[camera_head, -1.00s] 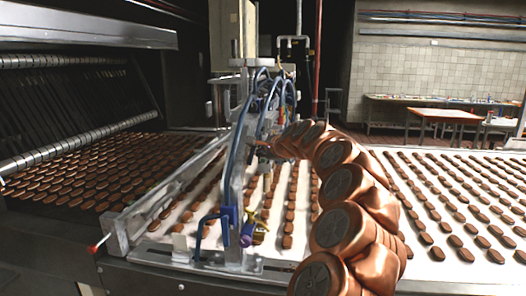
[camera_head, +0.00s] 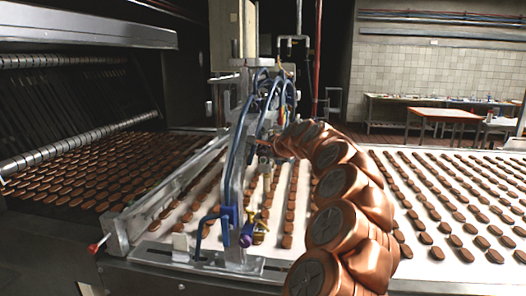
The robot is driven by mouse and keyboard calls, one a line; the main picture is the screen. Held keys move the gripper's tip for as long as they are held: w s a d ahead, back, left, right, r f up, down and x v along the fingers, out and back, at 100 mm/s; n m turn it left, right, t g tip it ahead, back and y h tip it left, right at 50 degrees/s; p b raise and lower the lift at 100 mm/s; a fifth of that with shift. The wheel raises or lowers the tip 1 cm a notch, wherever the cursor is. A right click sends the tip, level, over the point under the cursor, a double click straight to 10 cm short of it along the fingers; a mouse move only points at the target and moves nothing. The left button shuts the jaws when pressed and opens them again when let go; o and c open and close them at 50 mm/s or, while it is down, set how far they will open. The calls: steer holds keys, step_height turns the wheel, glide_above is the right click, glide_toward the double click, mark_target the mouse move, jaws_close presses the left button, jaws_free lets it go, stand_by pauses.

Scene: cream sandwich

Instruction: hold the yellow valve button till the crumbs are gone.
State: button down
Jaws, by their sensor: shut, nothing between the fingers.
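My copper-coloured arm rises from the lower right and bends over at the top beside the machine's upright frame. My gripper (camera_head: 264,205) hangs down from its far end, small and partly lost among the hoses, and looks shut and empty. Yellow valve parts (camera_head: 259,236) show low on the frame, close to the fingertips, beside a purple knob (camera_head: 245,240) and a blue clamp (camera_head: 225,226). I cannot tell whether the fingertips touch the yellow button. No crumbs can be made out at this size.
A white conveyor belt (camera_head: 400,212) carries rows of brown biscuits on both sides of my arm. The metal frame (camera_head: 234,195) with blue hoses stands in front of the gripper. A dark rack of rollers stands left. Tables (camera_head: 445,114) stand far back right.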

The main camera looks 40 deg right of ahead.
steer(key=shift+w+d, duration=0.25)
steer(key=shift+d, duration=0.1)
stand_by(1.7)
steer(key=shift+s+a, duration=0.1)
stand_by(0.4)
steer(key=shift+s+a, duration=0.4)
steer(key=shift+a, duration=0.25)
steer(key=shift+s+a, duration=0.75)
steer(key=shift+a, duration=0.3)
steer(key=shift+s+a, duration=0.7)
steer(key=shift+a, duration=0.3)
